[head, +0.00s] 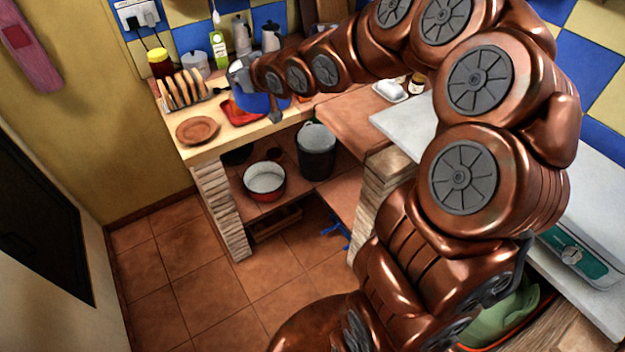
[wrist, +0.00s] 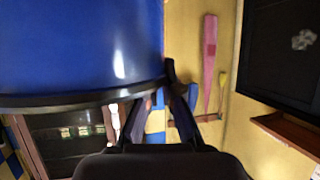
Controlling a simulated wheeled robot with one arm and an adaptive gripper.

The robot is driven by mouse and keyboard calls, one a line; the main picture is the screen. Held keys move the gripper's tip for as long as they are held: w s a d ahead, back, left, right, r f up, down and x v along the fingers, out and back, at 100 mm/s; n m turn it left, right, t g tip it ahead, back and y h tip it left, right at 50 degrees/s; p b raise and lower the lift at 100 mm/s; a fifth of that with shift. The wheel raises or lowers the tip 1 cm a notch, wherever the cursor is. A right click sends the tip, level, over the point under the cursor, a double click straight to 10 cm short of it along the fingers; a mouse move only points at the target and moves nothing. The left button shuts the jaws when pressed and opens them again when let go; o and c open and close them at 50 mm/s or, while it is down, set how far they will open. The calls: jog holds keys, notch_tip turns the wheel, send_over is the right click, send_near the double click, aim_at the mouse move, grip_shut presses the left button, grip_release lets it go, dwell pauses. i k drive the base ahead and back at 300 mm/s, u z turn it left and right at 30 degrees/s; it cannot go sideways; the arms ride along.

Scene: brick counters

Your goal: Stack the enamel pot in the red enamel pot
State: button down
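The blue enamel pot (head: 252,101) is at the far counter, partly hidden by my arm and gripper. In the wrist view the blue pot (wrist: 85,45) fills the upper left, with its dark rim facing my gripper (wrist: 155,97). The fingers lie on either side of the rim's right end and appear closed on it. In the head view my gripper (head: 243,78) is at the pot. I cannot tell whether the pot is lifted. The red enamel pot (head: 266,196), pale inside and seemingly empty, stands upright on the shelf below the counter.
A red tray (head: 236,116) lies by the blue pot. A brown plate (head: 198,130) and a toast rack (head: 184,90) are to the left. A dark bucket (head: 316,158) stands right of the red pot.

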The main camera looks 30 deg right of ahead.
aim_at(266, 186)
jog(key=z, duration=1.1)
jog(key=k, duration=1.2)
jog(key=u, duration=1.25)
jog(key=i, duration=1)
jog(key=u, duration=0.05)
